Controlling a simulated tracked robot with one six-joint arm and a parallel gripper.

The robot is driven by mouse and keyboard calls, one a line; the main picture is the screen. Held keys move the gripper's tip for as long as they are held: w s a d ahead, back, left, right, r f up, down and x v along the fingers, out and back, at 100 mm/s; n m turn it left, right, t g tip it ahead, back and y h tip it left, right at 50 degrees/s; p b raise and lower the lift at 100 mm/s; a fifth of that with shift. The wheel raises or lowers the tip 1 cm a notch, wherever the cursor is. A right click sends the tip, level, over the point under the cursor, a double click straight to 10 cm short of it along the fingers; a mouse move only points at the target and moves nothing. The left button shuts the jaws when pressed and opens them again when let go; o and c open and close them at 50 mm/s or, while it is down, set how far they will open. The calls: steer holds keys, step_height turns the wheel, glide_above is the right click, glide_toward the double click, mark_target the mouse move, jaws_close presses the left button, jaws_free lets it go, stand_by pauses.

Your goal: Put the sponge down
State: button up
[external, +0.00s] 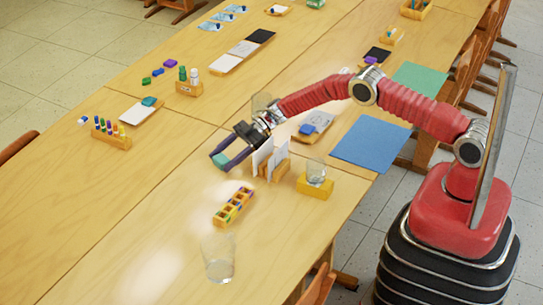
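My gripper (226,154) reaches out over the near table from the right. It is shut on a small teal sponge (220,160), which shows between the dark fingertips. The sponge looks held above the bare wooden table top (150,205), left of the white cards; its exact height is hard to tell. The fingers hide part of the sponge.
Right of my gripper, white cards stand in a wooden holder (279,170), near a glass (315,172) in a wooden block. A compartment box (233,207) and a clear glass (219,258) stand nearer. A marker rack (111,137) is left.

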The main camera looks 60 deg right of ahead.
steer(key=shift+o, duration=0.2)
steer(key=shift+d+r, duration=0.15)
steer(key=v, duration=1.1)
steer(key=shift+s+d+r, duration=0.1)
steer(key=shift+s+d, duration=0.1)
steer(key=shift+d, duration=0.1)
